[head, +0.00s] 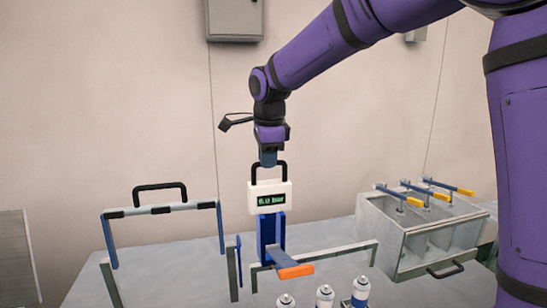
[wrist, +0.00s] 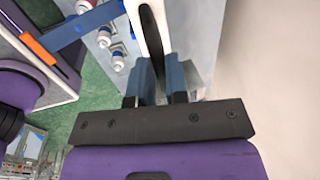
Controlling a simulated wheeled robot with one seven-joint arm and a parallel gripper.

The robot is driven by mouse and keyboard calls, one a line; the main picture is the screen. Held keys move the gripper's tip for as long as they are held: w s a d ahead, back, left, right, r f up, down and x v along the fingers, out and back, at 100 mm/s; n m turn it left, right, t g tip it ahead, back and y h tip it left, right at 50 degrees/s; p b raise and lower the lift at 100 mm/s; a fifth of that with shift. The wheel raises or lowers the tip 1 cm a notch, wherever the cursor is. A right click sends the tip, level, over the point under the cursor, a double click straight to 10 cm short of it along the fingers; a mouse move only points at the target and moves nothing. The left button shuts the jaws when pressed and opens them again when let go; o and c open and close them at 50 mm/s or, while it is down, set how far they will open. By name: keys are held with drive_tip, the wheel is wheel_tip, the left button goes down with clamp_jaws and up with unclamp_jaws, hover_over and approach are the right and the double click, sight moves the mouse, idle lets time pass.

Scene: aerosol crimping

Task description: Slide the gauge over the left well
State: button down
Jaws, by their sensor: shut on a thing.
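The gauge (head: 269,191) is a white box with a small dark display showing green characters and a black loop handle on top. My gripper (head: 268,160) is above it, shut on the black handle (wrist: 151,35), which runs between the blue fingers (wrist: 162,80) in the wrist view. The gauge is upright in front of or on top of a blue post (head: 270,232); I cannot tell whether they touch. I cannot make out the left well in either view.
A lever with an orange tip (head: 296,271) sticks out below the gauge. Several white-topped spray cans (head: 325,293) stand in front. A frame with a black handle (head: 160,187) is at left. A clear-walled tank (head: 420,238) with yellow-tipped levers (head: 440,196) is at right.

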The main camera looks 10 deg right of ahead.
drive_tip(key=shift+a, duration=0.25)
drive_tip(key=c, duration=1.1)
unclamp_jaws()
drive_tip(key=shift+a, duration=0.1)
drive_tip(key=shift+r, duration=0.15)
drive_tip(key=r, duration=0.3)
drive_tip(key=s+r, duration=0.1)
drive_tip(key=r, duration=0.3)
drive_tip(key=s+r, duration=0.1)
drive_tip(key=r, duration=0.2)
drive_tip(key=shift+s+r, duration=0.1)
drive_tip(key=shift+r, duration=0.1)
drive_tip(key=shift+d, duration=0.2)
drive_tip(key=s+d+f+n+t, duration=0.1)
drive_tip(key=s+d+f+n, duration=0.2)
drive_tip(key=s, duration=0.7)
drive_tip(key=s+d+f+n+t, duration=0.1)
drive_tip(key=s+d+f+n, duration=0.2)
drive_tip(key=s+d+n, duration=0.5)
drive_tip(key=s+d+f+n+t, duration=0.1)
drive_tip(key=s+d+f+n, duration=0.2)
drive_tip(key=s, duration=0.9)
drive_tip(key=shift+s+d+n, duration=0.2)
drive_tip(key=shift+d+n, duration=0.6)
drive_tip(key=shift+n, duration=0.1)
drive_tip(key=shift+s+d+n, duration=0.15)
drive_tip(key=shift+d+n, duration=0.6)
drive_tip(key=shift+n, duration=0.15)
